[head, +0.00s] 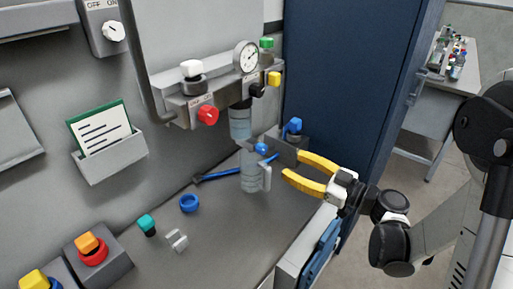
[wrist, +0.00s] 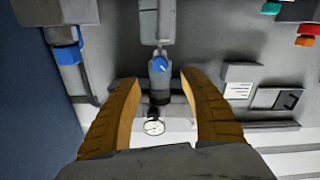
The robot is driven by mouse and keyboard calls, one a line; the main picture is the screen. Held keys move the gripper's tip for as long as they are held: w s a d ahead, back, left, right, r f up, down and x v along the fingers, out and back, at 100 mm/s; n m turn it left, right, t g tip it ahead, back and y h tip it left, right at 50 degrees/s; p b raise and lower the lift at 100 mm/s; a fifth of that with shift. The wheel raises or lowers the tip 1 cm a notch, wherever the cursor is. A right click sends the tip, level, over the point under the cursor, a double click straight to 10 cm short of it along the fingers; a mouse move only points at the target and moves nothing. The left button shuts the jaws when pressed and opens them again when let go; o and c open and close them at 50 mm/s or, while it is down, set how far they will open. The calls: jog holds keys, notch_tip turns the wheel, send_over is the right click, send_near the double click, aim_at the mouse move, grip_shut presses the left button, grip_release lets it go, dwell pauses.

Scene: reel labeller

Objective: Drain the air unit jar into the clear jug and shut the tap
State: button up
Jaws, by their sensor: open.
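The air unit jar (head: 240,122) hangs under the regulator block and looks bluish and see-through. The blue tap (head: 262,149) sits below it, and it shows in the wrist view (wrist: 160,65) ahead of the fingertips. The clear jug (head: 251,178) stands upright on the bench below the jar, handle to the right. Part of the jug also shows in the wrist view (wrist: 157,22). I cannot tell its liquid level or the tap's exact setting. My gripper (head: 291,165) is open and empty, right of the tap and jug, its yellow fingers pointing at the tap. They do not visibly touch it.
Above are a gauge (head: 246,56), a red knob (head: 208,115) and a yellow knob (head: 274,78). A blue-topped item (head: 294,127) stands behind my fingers. A dark blue cabinet (head: 340,80) stands behind.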

aim_at(265, 150)
jog(key=b+x, duration=0.2)
jog(key=x, duration=0.8)
jog(key=shift+w+a+b, duration=0.2)
jog(key=shift+a+b, duration=0.05)
jog(key=shift+b, duration=0.05)
grip_shut()
